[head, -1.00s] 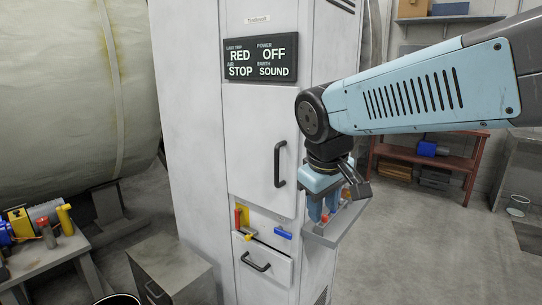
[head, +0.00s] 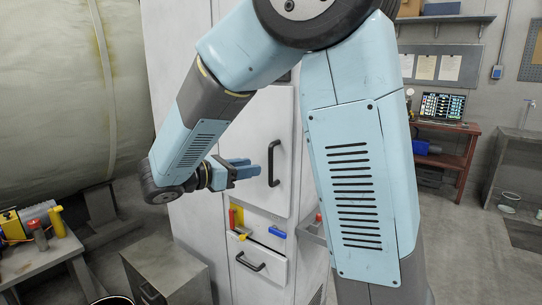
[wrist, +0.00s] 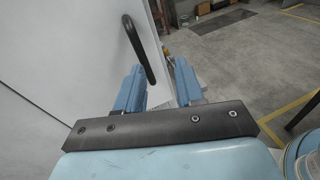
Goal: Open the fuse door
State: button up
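The fuse door (head: 256,199) is a pale grey panel on the front of a tall cabinet, and it looks closed. Its dark vertical bar handle (head: 271,163) is at the door's right side. The handle also shows in the wrist view (wrist: 138,48), standing off the pale surface at the left. My gripper (head: 255,167) is in front of the door, its blue fingers pointing right toward the handle. In the wrist view, my gripper (wrist: 160,78) is open, with a gap between the fingers. The handle's lower end shows near that gap; I cannot tell whether they touch.
A workbench with tools (head: 35,260) stands at the left, beside a large tank (head: 60,90). A low grey cabinet (head: 165,265) stands in front. Open floor lies to the right.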

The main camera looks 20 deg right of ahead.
jog(key=w+d, duration=0.2)
jog(key=d, duration=0.1)
jog(key=w+d+n+t, duration=0.1)
jog(key=w+d, duration=0.2)
jog(key=w+d+t, duration=0.1)
jog(key=w+d, duration=0.1)
jog(key=d, duration=0.1)
jog(key=shift+w+n+h, duration=0.2)
jog(key=shift+n+h, duration=0.2)
jog(key=shift+c, duration=0.4)
grip_shut()
dwell(0.3)
